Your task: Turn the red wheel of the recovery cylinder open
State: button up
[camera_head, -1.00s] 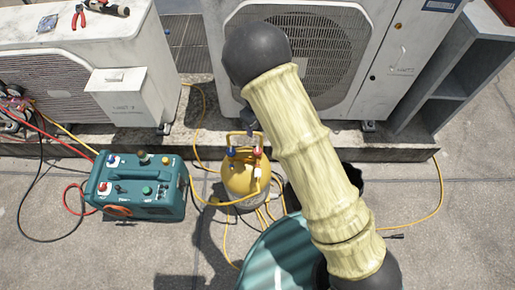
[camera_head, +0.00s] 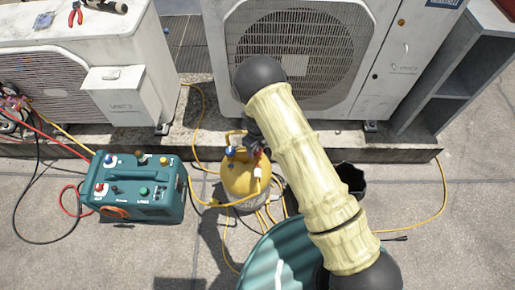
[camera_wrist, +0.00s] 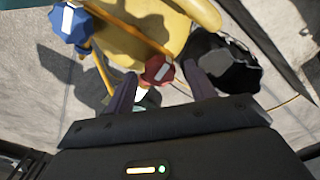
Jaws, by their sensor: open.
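The yellow recovery cylinder (camera_head: 240,182) stands on the ground in front of the plinth, below the right condenser. In the wrist view its red wheel (camera_wrist: 157,70) has a white mark and lies between the tips of my open gripper (camera_wrist: 160,76), with a gap visible on each side. The blue wheel (camera_wrist: 70,24) is to the left, outside the fingers. In the head view the blue wheel (camera_head: 230,152) shows clearly, while my gripper (camera_head: 256,146) largely covers the red wheel. I cannot tell how deep the wheel sits between the fingers.
A teal recovery machine (camera_head: 137,188) stands left of the cylinder. A black bucket (camera_head: 351,180) stands to its right, close past my right finger in the wrist view. Yellow hoses (camera_head: 203,140) lie around the cylinder. The right condenser (camera_head: 300,55) rises behind.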

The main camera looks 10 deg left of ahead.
jog(key=shift+f, duration=0.1)
jog(key=c, duration=1)
